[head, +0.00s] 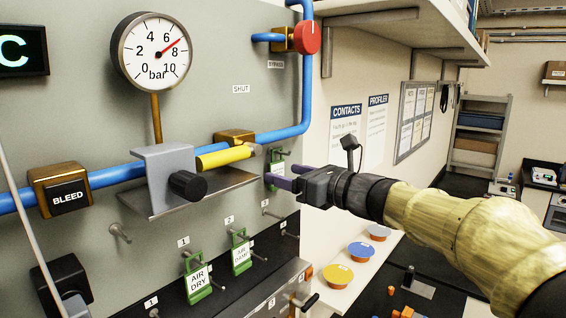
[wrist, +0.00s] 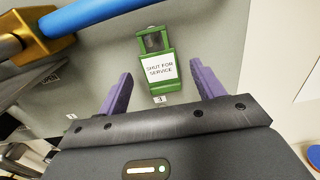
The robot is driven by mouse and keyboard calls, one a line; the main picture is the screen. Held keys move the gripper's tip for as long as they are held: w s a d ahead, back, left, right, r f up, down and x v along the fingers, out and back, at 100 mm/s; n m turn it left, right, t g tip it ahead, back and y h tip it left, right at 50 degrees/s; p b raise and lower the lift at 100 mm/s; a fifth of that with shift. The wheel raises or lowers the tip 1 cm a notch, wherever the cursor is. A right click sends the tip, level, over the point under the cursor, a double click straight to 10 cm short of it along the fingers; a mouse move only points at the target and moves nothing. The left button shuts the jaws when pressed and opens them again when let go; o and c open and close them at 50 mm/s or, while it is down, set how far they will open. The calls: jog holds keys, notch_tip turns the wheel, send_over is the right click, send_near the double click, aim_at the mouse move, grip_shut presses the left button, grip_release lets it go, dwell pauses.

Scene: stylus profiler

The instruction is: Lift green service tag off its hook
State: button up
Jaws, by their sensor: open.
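The green service tag (wrist: 155,55) reads "SHUT FOR SERVICE" and hangs against the grey panel in the wrist view. In the head view only part of the green tag (head: 279,156) shows behind my gripper (head: 274,176). In the wrist view my gripper (wrist: 161,78) is open, with one purple finger on each side of the tag. Clear gaps show between the tag and both fingers. I cannot make out the hook behind the tag clearly. Label 3 (wrist: 160,99) sits just below the tag.
Green tags "AIR DRY" (head: 198,279) and "AIR DAMP" (head: 241,254) hang lower left on the panel. The yellow lever (head: 226,157) and blue pipe (head: 291,133) are close to my gripper. A shelf with coloured dishes (head: 338,275) lies below right.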

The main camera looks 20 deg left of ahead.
jog(key=shift+p+x, duration=0.3)
jog(key=shift+x, duration=0.8)
jog(key=shift+c, duration=0.2)
grip_shut()
jog(key=shift+d+r, duration=0.1)
jog(key=shift+s+d+r, duration=0.2)
jog(key=shift+d+r, duration=0.2)
jog(key=shift+r, duration=0.05)
jog(key=shift+d, duration=0.1)
